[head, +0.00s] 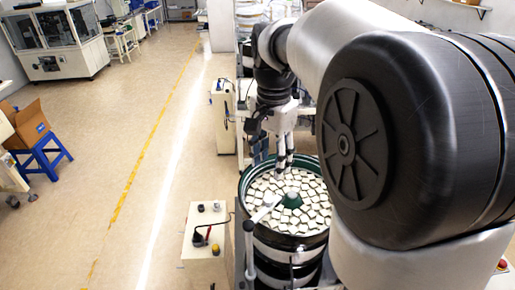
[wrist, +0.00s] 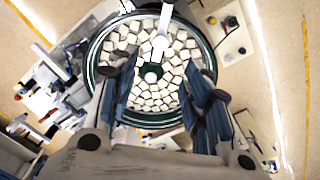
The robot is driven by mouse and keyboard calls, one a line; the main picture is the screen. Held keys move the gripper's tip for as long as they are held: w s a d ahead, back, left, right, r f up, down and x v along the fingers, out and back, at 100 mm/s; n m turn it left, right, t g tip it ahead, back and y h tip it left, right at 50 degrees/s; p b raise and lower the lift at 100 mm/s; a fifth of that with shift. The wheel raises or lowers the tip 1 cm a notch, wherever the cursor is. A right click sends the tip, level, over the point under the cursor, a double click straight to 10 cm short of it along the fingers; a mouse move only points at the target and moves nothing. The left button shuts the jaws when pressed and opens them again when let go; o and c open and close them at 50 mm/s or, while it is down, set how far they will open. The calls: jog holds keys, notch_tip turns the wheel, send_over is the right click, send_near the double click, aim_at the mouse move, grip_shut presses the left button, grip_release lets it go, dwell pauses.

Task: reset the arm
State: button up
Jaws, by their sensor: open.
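My gripper (head: 284,160) hangs from my arm above the back part of a round bowl feeder (head: 244,192). The bowl is full of small pale square parts (head: 312,207) around a green centre cone (head: 291,199). In the wrist view my gripper (wrist: 168,85) has its two fingers spread wide apart, with nothing between them. The bowl feeder (wrist: 92,62) lies beyond the fingers, its pale parts (wrist: 150,95) showing in the gap. My large arm joint hides the area right of the bowl in the head view.
A blue stool (head: 42,158) and a cardboard box (head: 27,122) are at far left. The floor between is clear.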

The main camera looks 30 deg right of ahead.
jog(key=s+a+f+n+t+b, duration=0.1)
jog(key=s+a+f+n+b, duration=0.2)
jog(key=s+f+b, duration=0.3)
jog(key=s+a+f+n+t+b, duration=0.2)
jog(key=s+a+f+n+b, duration=0.2)
jog(key=f+b, duration=0.7)
jog(key=s+a+f+n+t+b, duration=0.1)
jog(key=s+a+f+n+b, duration=0.3)
jog(key=f, duration=0.8)
jog(key=s+n+b, duration=0.2)
jog(key=s+b, duration=0.2)
jog(key=shift+n+t, duration=0.3)
jog(key=shift+t, duration=0.1)
